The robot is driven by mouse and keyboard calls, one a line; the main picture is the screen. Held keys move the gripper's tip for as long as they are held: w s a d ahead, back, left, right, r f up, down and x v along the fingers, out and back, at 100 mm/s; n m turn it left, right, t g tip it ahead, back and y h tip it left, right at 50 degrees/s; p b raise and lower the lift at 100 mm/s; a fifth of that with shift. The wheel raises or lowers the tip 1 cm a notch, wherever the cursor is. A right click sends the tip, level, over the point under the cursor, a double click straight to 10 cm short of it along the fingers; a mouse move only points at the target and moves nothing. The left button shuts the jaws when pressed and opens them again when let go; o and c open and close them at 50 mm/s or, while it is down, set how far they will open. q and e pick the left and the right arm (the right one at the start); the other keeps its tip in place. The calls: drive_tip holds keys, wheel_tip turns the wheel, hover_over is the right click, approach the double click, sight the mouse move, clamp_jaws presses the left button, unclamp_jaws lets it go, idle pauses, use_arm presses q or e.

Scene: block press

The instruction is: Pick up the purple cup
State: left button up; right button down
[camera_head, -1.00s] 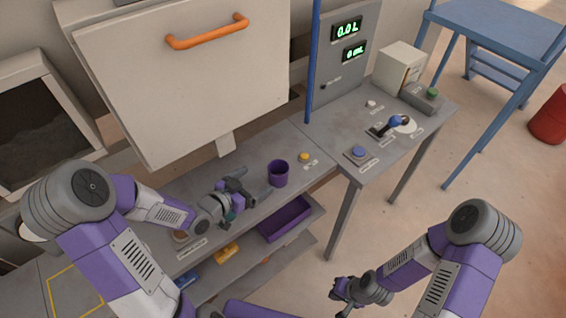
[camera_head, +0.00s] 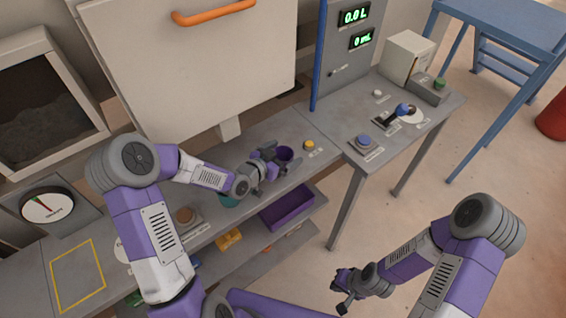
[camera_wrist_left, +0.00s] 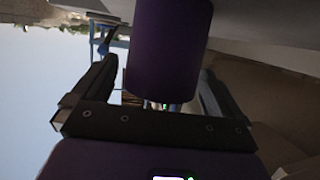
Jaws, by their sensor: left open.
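The purple cup (camera_head: 286,153) stands upright on the grey bench in the head view, partly hidden by my left gripper. My left gripper (camera_head: 279,164) is open, with its fingers reaching to either side of the cup. In the left wrist view, the purple cup (camera_wrist_left: 168,50) fills the upper middle between the two dark fingers of my left gripper (camera_wrist_left: 158,85). A gap shows beside the right finger; whether the left finger touches the cup is unclear. My right gripper (camera_head: 344,289) hangs empty over the floor, its fingers seemingly apart.
A yellow button (camera_head: 309,145) sits on the bench just right of the cup. A purple bin (camera_head: 287,208) is on the shelf below. A blue post (camera_head: 319,60) and a large white panel (camera_head: 190,80) stand behind. A teal object (camera_head: 229,201) is partly hidden under my left wrist.

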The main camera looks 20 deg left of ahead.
use_arm(q)
drive_tip(key=shift+c, duration=0.3)
drive_tip(key=c, duration=1)
